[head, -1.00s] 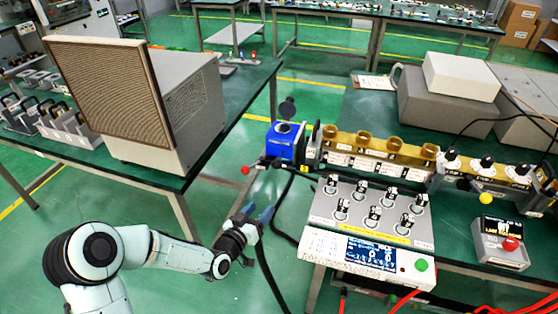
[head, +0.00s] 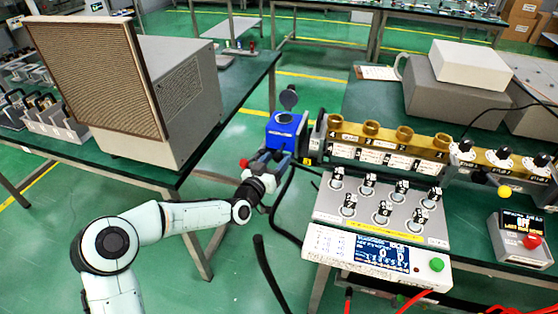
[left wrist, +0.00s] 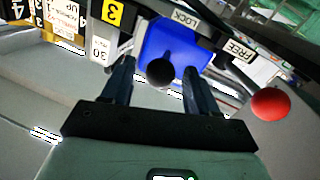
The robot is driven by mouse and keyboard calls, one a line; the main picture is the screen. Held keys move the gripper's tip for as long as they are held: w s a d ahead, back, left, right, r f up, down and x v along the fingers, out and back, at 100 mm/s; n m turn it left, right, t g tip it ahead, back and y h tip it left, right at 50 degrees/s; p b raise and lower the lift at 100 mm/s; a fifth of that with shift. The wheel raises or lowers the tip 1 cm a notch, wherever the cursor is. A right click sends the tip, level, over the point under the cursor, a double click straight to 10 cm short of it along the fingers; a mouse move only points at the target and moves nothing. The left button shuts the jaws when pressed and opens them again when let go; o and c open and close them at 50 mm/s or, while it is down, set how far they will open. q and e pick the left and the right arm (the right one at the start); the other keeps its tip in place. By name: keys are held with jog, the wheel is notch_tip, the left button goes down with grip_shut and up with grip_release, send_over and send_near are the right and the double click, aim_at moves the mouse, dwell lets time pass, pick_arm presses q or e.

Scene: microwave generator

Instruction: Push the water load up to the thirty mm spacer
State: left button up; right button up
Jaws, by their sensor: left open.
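The water load, a blue block (head: 285,128) with a round opening on top, stands at the left end of the brass waveguide row (head: 385,140). It also shows in the left wrist view (left wrist: 160,42), with a black ball knob (left wrist: 160,72) in front of it. A white label reading 30 (left wrist: 101,50) sits left of the blue block; the spacer itself is hard to make out. My left gripper (head: 272,157) is at the near side of the blue block. In the left wrist view its open fingers (left wrist: 155,75) lie either side of the knob; contact is unclear.
A red ball (left wrist: 270,104) on a lever is right of my fingers, near the LOCK and FREE labels. The control panel (head: 375,230) stands close on the right. A large grey unit (head: 180,95) is on the left table. Open floor lies between the tables.

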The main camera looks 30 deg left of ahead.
aim_at(297, 150)
pick_arm(q)
jog(key=shift+w, duration=1.05)
pick_arm(e)
jog(key=shift+w+d+f, duration=0.2)
jog(key=shift+w+f, duration=0.05)
jog(key=shift+w, duration=0.15)
pick_arm(q)
grip_shut()
jog(key=shift+w+d+b, duration=0.2)
jog(key=shift+d+b, duration=0.1)
jog(key=shift+d, duration=0.6)
jog(key=shift+w+d+b, duration=0.2)
jog(key=shift+d+b, duration=0.05)
jog(key=shift+d, duration=0.65)
pick_arm(e)
jog(key=shift+w+d+f+t, duration=0.3)
jog(key=shift+w+f, duration=0.15)
jog(key=shift+w, duration=0.2)
pick_arm(q)
grip_release()
